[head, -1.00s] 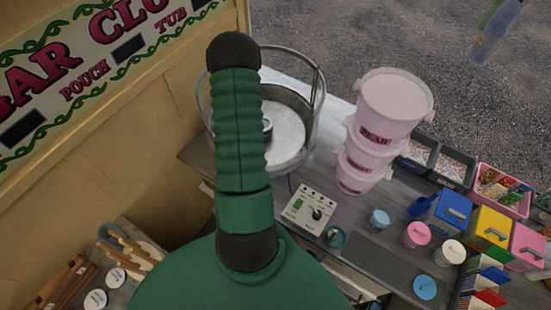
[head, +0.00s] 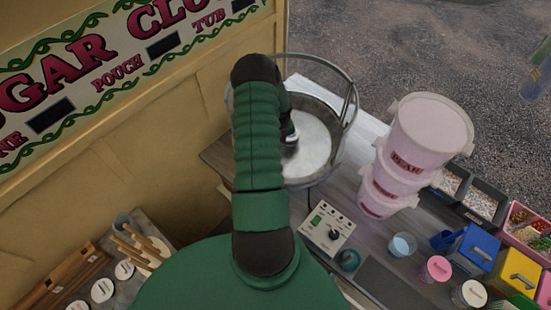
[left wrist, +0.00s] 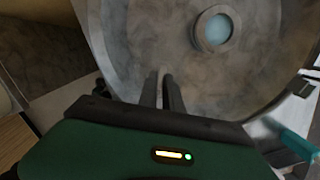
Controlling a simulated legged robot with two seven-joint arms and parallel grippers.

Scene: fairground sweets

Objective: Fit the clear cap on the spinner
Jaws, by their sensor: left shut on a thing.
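The spinner's round metal bowl (head: 315,135) stands on the counter, partly hidden behind my green left arm. A clear-walled guard with a metal rim (head: 352,85) stands around it. In the left wrist view the bowl (left wrist: 130,40) fills the upper part, with the spinner's round hub (left wrist: 215,28), a metal ring with a pale blue centre. My left gripper (left wrist: 166,75) is shut, its two fingers close together over the bowl, left of and below the hub in the picture. A small pale sliver shows between the fingertips; the clear cap's outline cannot be made out. My right gripper is not visible.
A control box (head: 328,228) stands on the counter in front of the bowl. Stacked pink tubs (head: 405,150) stand close on its right. Small cups, coloured boxes and sweet trays fill the far right. A yellow wall (head: 150,140) is on the left.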

